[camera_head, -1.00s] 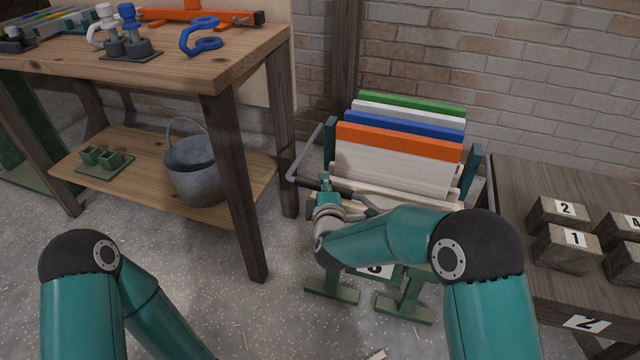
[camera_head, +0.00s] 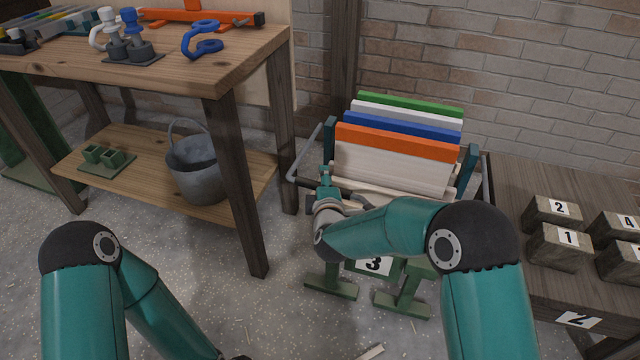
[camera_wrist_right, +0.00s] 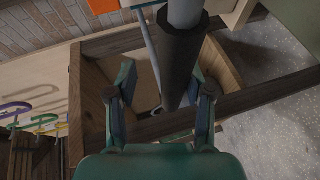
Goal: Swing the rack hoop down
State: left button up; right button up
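The rack (camera_head: 467,172) stands on green feet by the brick wall and holds several upright boards, with green, white, blue and orange top edges. Its grey hoop (camera_head: 304,152) runs out from the left side of the rack and across the front; the front stretch is partly hidden behind my right arm. My right gripper (camera_head: 325,178) is at the left part of the hoop's front bar. In the right wrist view the hoop's dark sleeve (camera_wrist_right: 180,62) lies between the spread fingers (camera_wrist_right: 163,98), closer to the right finger, with gaps visible.
A wooden workbench (camera_head: 240,65) with a lower shelf and a metal bucket (camera_head: 196,168) stands at left. A low dark table (camera_head: 515,178) with numbered wooden blocks (camera_head: 558,247) is close on the rack's right. Speckled floor is free in front.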

jog(key=v, duration=1.2)
jog(key=shift+f, duration=0.1)
